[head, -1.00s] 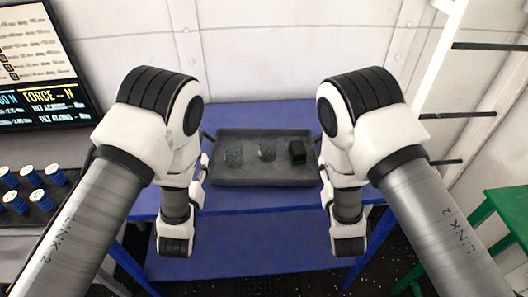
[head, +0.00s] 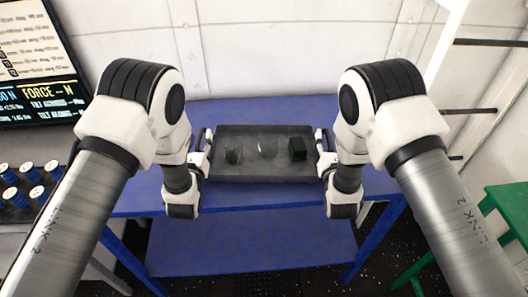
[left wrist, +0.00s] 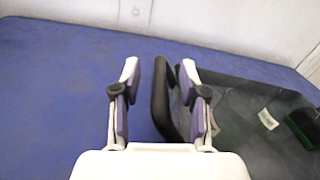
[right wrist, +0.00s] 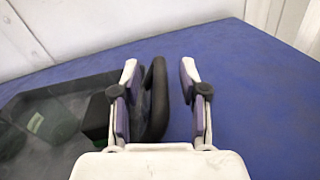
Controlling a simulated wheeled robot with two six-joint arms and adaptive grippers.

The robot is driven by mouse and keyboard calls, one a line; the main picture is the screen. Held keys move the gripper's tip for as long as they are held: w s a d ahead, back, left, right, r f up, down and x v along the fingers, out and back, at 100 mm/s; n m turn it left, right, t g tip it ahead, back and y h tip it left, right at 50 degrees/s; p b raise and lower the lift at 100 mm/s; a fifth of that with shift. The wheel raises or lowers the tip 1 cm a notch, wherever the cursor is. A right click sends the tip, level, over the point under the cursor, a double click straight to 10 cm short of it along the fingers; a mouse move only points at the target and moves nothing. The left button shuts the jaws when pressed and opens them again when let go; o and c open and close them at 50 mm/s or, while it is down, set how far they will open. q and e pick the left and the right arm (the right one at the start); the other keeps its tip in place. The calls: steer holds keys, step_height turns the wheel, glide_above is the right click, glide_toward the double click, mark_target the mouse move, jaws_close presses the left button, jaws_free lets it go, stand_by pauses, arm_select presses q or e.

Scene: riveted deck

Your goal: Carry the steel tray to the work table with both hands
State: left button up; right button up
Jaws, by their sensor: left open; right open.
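The dark grey steel tray (head: 262,179) lies flat on a blue table (head: 262,109). I cannot tell which surface is the work table.
A grey bench at left bears a rack of several blue, white-topped pieces (head: 32,172) and a display screen (head: 38,60). A green stool (head: 505,210) and a white ladder-like frame (head: 445,45) stand at right. A pale wall (head: 280,50) closes off the back.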

arm_select(q)
jaws_close()
arm_select(e)
jaws_close()
